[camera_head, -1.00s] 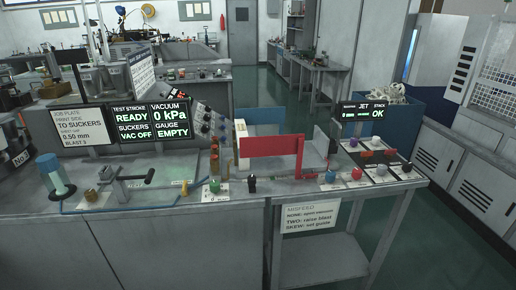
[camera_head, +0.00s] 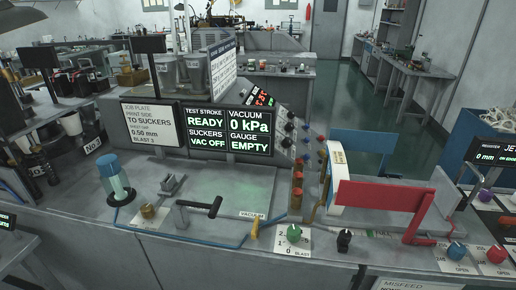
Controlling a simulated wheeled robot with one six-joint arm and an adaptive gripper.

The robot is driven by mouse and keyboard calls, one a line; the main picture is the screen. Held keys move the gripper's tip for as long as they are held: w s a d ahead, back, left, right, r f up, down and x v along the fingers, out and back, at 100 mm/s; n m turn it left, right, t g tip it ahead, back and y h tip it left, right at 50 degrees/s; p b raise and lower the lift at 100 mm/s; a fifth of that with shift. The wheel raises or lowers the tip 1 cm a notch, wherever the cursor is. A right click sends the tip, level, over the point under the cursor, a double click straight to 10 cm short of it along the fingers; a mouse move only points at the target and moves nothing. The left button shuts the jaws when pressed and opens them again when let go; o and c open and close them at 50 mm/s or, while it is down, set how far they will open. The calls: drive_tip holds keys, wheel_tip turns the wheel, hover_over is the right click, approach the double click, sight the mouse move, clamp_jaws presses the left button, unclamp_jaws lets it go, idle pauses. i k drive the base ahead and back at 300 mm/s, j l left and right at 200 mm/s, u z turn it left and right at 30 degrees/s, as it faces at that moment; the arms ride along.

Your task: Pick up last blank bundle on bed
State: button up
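My gripper is not in view. The feeder bench (camera_head: 180,250) has a flat grey bed with a faint greenish patch (camera_head: 222,190) and nothing lying on it there. At its right, a blue plate (camera_head: 378,150) and a red plate (camera_head: 378,196) stand upright. A narrow white upright piece (camera_head: 337,168) with a tan lower edge shows between them; I cannot tell whether it is a blank bundle or part of the guide. The red plate hides what lies behind it.
The display (camera_head: 206,128) reads READY, VAC OFF, 0 kPa and EMPTY. A blue-topped cylinder (camera_head: 114,178), a black-handled lever (camera_head: 199,208) and a green knob (camera_head: 293,233) stand on the bench. A blue bin (camera_head: 480,140) is at the right. Open floor (camera_head: 345,110) lies behind.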

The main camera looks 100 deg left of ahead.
sight(337, 166)
drive_tip(key=u, duration=1.95)
